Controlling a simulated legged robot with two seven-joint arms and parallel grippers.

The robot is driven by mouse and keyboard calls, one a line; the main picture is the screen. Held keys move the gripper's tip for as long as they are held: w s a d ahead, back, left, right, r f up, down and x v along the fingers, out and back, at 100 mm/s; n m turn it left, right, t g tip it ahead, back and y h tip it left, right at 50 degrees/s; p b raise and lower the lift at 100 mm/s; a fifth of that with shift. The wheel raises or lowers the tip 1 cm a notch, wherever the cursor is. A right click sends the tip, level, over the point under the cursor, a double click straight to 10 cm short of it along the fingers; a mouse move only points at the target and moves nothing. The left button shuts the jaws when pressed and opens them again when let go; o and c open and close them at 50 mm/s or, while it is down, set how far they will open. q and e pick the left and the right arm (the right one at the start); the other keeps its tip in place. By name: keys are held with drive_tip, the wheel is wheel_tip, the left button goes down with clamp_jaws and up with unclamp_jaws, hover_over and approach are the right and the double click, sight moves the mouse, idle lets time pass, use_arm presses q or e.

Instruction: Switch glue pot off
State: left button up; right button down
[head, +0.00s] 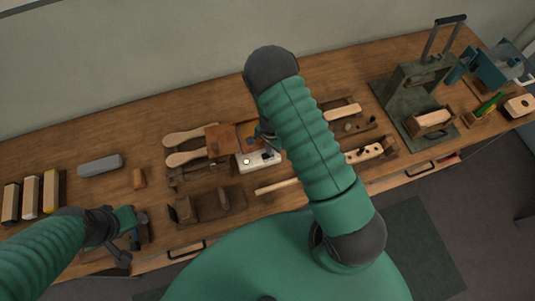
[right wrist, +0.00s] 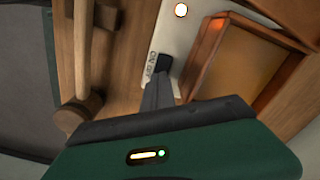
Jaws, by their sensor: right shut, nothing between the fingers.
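The glue pot has a white base (head: 247,166) at the middle of the bench, with a copper-brown pan (head: 222,138) beside it. In the right wrist view the white base (right wrist: 176,38) shows a lit lamp (right wrist: 181,9), lettering and a small black switch (right wrist: 163,62). My right gripper (right wrist: 158,88) is shut and empty, its fingertips right at the switch; I cannot tell whether they touch. In the head view my forearm partly hides it. My left gripper (head: 125,228) is low over the bench's front left; its jaws are unclear.
Wooden brush handles (head: 190,136) lie left of the glue pot. A wooden holder (head: 208,205) stands in front of it. A grey block (head: 100,165) and several upright blocks (head: 30,197) are at the left. A green press (head: 415,90) stands at the right. The bench's back left is clear.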

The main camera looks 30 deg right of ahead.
sight(264, 159)
drive_tip(key=shift+d+f, duration=0.15)
drive_tip(key=shift+f, duration=0.2)
wheel_tip(264, 159, up, 7)
drive_tip(key=p, duration=0.5)
drive_tip(key=shift+r+p, duration=0.15)
drive_tip(key=shift+p, duration=0.15)
drive_tip(key=s+a+r+n+t+b, duration=0.2)
drive_tip(key=s+a+r+n+b, duration=0.5)
drive_tip(key=n, duration=0.7)
wheel_tip(264, 159, up, 4)
drive_tip(key=s+b, duration=0.2)
drive_tip(key=b, duration=0.3)
drive_tip(key=shift+a+n+t, duration=0.25)
drive_tip(key=shift+n+t, duration=0.05)
